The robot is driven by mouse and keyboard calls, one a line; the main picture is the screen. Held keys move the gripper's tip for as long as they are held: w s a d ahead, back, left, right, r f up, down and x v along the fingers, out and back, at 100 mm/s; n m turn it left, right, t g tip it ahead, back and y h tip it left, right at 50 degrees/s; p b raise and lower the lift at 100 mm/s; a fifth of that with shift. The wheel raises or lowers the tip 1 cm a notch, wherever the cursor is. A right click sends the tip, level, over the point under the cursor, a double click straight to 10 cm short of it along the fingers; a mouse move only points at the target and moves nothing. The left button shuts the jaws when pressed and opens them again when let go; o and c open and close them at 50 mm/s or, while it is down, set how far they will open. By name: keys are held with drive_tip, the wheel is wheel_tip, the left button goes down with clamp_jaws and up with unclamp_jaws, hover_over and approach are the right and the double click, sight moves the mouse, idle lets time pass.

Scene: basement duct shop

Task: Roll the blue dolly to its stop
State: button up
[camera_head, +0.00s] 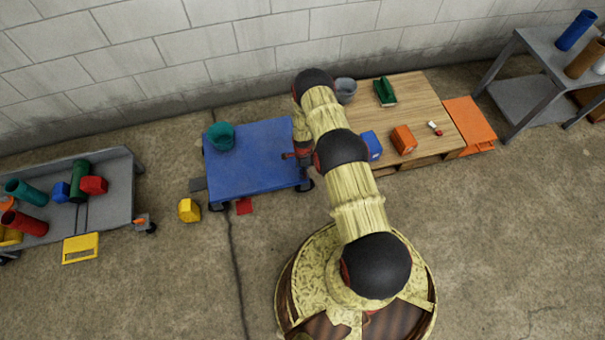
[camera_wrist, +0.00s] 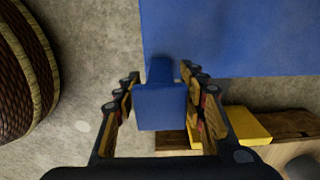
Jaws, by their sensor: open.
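The blue dolly (camera_head: 255,172) stands on the floor against no visible wall contact, with a teal bucket (camera_head: 221,136) on its far left corner. My gripper (camera_head: 302,155) is at the dolly's right edge, partly hidden by my arm. In the wrist view the dolly's blue deck (camera_wrist: 240,38) fills the upper right. My gripper (camera_wrist: 162,82) is open there, with its fingers on either side of a blue block-like piece (camera_wrist: 160,108). That piece appears to join the dolly by a narrower neck.
A wooden pallet (camera_head: 420,95) stands right of the dolly, bearing a grey bucket, a green item and blocks. A grey cart (camera_head: 118,185) with tubes stands left. The front floor is largely clear.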

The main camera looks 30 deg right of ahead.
drive_tip(key=shift+f, duration=1)
drive_tip(key=shift+c, duration=1)
drive_tip(key=c, duration=0.7)
clamp_jaws()
